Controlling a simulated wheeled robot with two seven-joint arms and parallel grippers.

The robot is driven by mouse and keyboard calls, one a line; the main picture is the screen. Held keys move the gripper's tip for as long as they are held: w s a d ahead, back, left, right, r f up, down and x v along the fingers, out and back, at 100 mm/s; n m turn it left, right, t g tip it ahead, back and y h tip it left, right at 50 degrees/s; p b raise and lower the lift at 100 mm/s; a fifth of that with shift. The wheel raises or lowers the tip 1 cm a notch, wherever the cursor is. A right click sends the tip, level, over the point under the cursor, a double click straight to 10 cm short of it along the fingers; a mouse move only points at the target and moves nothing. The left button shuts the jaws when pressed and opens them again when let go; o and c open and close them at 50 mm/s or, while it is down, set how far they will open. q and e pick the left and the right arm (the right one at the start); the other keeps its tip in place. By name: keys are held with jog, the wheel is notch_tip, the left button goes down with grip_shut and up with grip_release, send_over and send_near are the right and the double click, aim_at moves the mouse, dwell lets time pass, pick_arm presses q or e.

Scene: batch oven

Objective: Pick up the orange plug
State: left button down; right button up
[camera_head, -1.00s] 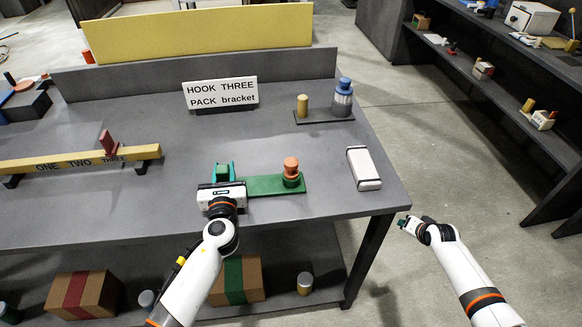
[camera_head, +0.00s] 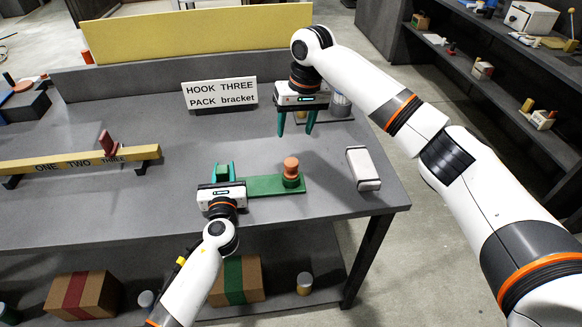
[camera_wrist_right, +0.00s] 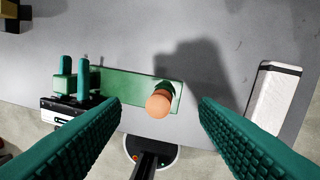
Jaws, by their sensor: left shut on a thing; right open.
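The orange plug (camera_head: 291,166) stands upright on a green base at the right end of a green board (camera_head: 262,186). In the right wrist view the orange plug (camera_wrist_right: 158,104) shows from above, between my finger lines but below the fingers. My left gripper (camera_head: 222,171) is shut on the green block at the board's left end. My right gripper (camera_head: 295,132) is open and empty, fingers pointing down, above the table and farther back than the plug in the head view.
A white box (camera_head: 363,169) lies right of the board near the table's right edge. A sign (camera_head: 220,94) stands behind. A blue-topped grey piece (camera_head: 340,104) is partly hidden by my right gripper. A yellow rail (camera_head: 80,160) lies left. Bare table surrounds the board.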

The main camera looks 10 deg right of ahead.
aim_at(291, 161)
pick_arm(q)
jog(key=shift+f, duration=0.15)
pick_arm(e)
jog(key=shift+n+g+h, duration=0.3)
jog(key=shift+n+h, duration=0.3)
jog(key=shift+h, duration=0.2)
jog(key=f, duration=0.1)
jog(key=s+f, duration=0.1)
jog(key=f, duration=0.1)
jog(key=a+f, duration=0.1)
jog(key=shift+s+f, duration=0.25)
jog(key=shift+f, duration=0.1)
jog(key=f, duration=0.5)
jog(key=shift+s+a, duration=0.15)
jog(key=shift+s, duration=0.2)
jog(key=c, duration=1.1)
jog(key=shift+o, duration=0.2)
notch_tip(291, 161, up, 15)
